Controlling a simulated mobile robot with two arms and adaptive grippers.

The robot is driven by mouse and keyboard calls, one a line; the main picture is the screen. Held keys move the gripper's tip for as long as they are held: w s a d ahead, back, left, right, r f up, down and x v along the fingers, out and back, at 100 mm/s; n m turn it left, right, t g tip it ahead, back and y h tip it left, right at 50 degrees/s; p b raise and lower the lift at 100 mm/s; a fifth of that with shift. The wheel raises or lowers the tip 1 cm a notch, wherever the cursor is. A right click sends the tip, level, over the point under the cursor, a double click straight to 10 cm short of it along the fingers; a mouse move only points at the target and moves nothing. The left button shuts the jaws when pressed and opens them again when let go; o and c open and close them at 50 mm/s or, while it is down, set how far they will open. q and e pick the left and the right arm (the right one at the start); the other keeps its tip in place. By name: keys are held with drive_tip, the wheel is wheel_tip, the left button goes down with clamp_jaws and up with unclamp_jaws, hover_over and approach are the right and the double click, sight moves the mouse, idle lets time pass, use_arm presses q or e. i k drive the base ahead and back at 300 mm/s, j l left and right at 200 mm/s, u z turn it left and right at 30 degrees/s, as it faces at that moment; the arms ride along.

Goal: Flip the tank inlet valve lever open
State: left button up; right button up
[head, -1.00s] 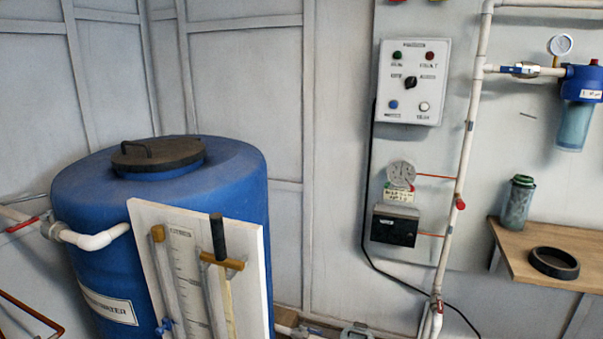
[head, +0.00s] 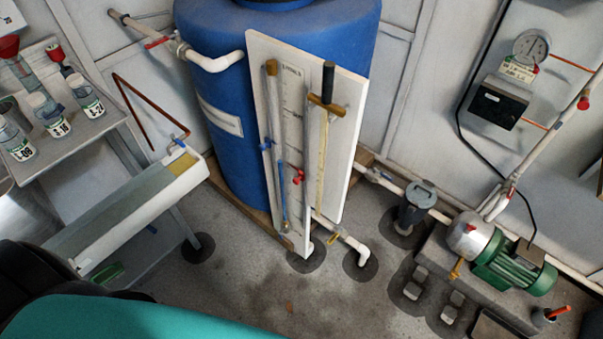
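The blue tank (head: 225,80) stands at the upper middle of the head view. A pale pipe enters it from the upper left and ends in a white elbow (head: 215,62) beside the tank. A red lever (head: 158,42) sits on this pipe, just left of the tank. It lies roughly along the pipe; its exact angle is too small to tell. Neither of my grippers shows in the head view.
A white board (head: 345,150) with tubes stands before the tank. A trough (head: 130,215) and a shelf with bottles (head: 75,130) stand at the left. A green pump (head: 515,262) is at the lower right. Some floor (head: 230,285) in front of the tank is clear.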

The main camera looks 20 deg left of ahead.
sight(160, 40)
drive_tip(key=u, duration=1.45)
